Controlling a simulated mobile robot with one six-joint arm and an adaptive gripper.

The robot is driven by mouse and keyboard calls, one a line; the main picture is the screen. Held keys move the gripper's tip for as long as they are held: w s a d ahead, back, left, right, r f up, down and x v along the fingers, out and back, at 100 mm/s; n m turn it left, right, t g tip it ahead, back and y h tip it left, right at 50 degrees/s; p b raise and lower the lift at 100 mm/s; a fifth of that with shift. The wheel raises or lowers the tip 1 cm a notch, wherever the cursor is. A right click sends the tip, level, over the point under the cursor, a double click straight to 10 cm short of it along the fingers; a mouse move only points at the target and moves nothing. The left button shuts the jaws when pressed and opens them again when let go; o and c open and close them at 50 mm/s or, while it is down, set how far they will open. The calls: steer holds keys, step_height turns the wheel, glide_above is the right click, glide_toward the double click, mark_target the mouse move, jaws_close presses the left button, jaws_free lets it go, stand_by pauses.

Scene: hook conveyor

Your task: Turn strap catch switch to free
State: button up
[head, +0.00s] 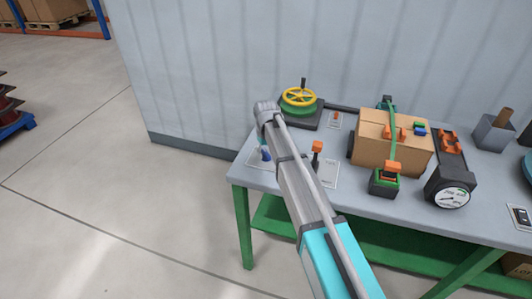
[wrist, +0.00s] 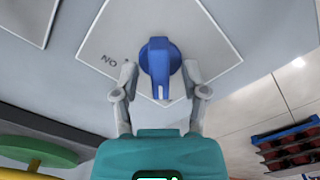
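A blue rotary switch (wrist: 160,66) with a raised grip bar sits on a white label plate (wrist: 112,42) in the wrist view. Only the letters "NO" can be read on the plate. The bar's narrow end points toward my gripper. My gripper (wrist: 160,84) is open, with one finger on each side of the blue switch; the right finger is very close to it, and touch cannot be told. In the head view the blue switch (head: 265,153) shows at the table's left end beside my arm, which hides my fingers.
An orange-topped lever (head: 317,148) stands just right of my arm. A yellow handwheel (head: 299,97) is behind it. A strapped cardboard box (head: 372,150), a green-based orange buckle (head: 386,180) and a dial gauge (head: 452,197) stand further right on the grey table (head: 410,222). A wall rises behind.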

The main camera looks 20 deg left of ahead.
mark_target(266, 152)
steer(key=shift+m, duration=0.3)
stand_by(0.4)
steer(key=m, duration=0.8)
steer(key=shift+m, duration=0.3)
steer(key=m, duration=0.8)
steer(key=shift+m, duration=0.4)
step_height(266, 152, up, 14)
steer(key=p, duration=1.4)
steer(key=s+d+f+n+b, duration=0.1)
steer(key=s+d, duration=0.1)
steer(key=d, duration=0.7)
steer(key=s+d+f+n+b, duration=0.2)
steer(key=s+d, duration=0.1)
steer(key=d, duration=0.7)
steer(key=s+d+f+n+b, duration=0.1)
steer(key=s+d+n, duration=0.1)
steer(key=d, duration=0.8)
steer(key=shift+s+d+f, duration=0.2)
steer(key=shift+s+f, duration=0.05)
steer(key=shift+s, duration=0.25)
